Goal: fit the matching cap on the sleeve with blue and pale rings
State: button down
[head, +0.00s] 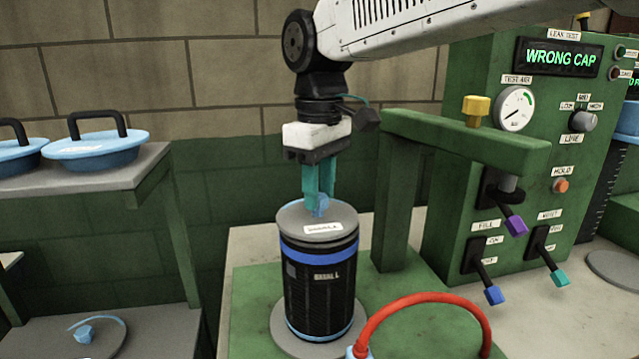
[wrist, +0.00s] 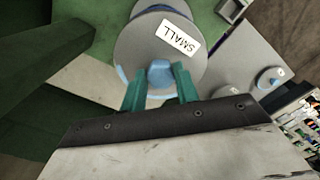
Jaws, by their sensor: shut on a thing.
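The sleeve (head: 318,290) is a black upright cylinder in the head view, with a wide blue ring near its top and a thin pale line above it. It stands on a round grey base on a green plate. A grey cap (head: 290,219) with a blue knob and a white label lies level on its top. The label reads SMALL in the wrist view, where the cap also shows (wrist: 133,40). My gripper (head: 319,200) points straight down from above, with its teal fingers shut on the blue knob. I cannot tell whether the cap is fully seated.
The leak test panel (head: 460,130) reads WRONG CAP. A green clamp arm (head: 470,135) with a yellow knob stands right of the sleeve. A red hose (head: 430,297) arches in front. Blue lids (head: 97,146) with black handles sit on the left shelf. A grey disc (head: 105,340) lies lower left.

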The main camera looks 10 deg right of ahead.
jog(key=c, duration=1)
grip_release()
jog(key=shift+o, duration=0.2)
notch_tip(320, 180, up, 8)
jog(key=shift+f, duration=0.25)
jog(key=shift+w+r, duration=0.1)
jog(key=shift+w, duration=0.05)
jog(key=m, duration=0.2)
send_over(329, 219)
notch_tip(329, 219, down, 5)
jog(key=shift+r, duration=0.2)
jog(key=s+d+f+m, duration=0.3)
jog(key=s+d+f, duration=0.4)
jog(key=s, duration=0.2)
jog(key=s+d+f+m+t, duration=0.1)
jog(key=s+d+f+m, duration=0.3)
jog(key=s+d+f, duration=0.3)
jog(key=s, duration=0.3)
jog(key=shift+s+d, duration=0.15)
jog(key=shift+d, duration=0.15)
